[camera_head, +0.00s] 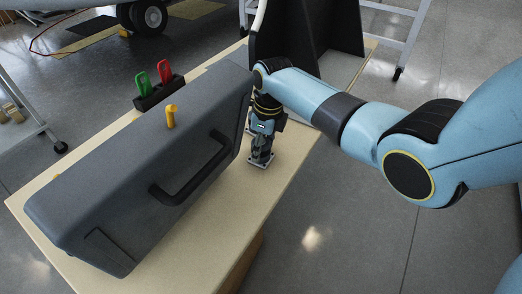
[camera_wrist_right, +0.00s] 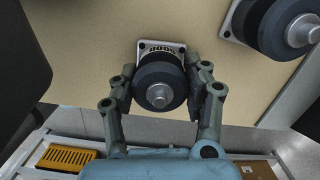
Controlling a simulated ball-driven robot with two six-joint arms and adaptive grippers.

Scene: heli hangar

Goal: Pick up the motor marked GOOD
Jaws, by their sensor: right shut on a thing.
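A dark round motor (camera_wrist_right: 160,82) with a silver shaft and a square pale flange sits between the fingers of my right gripper (camera_wrist_right: 161,72) in the right wrist view. The flange carries dark lettering that looks like GOOD upside down. The fingers are shut on the motor's sides. My left gripper is not in view.
A large grey case (camera_head: 125,180) with a handle stands on the pale table (camera_head: 245,205), close left of my right gripper. Behind it is a black holder (camera_head: 159,94) with green and red handles. A tall black stand (camera_head: 300,35) rises beyond the gripper.

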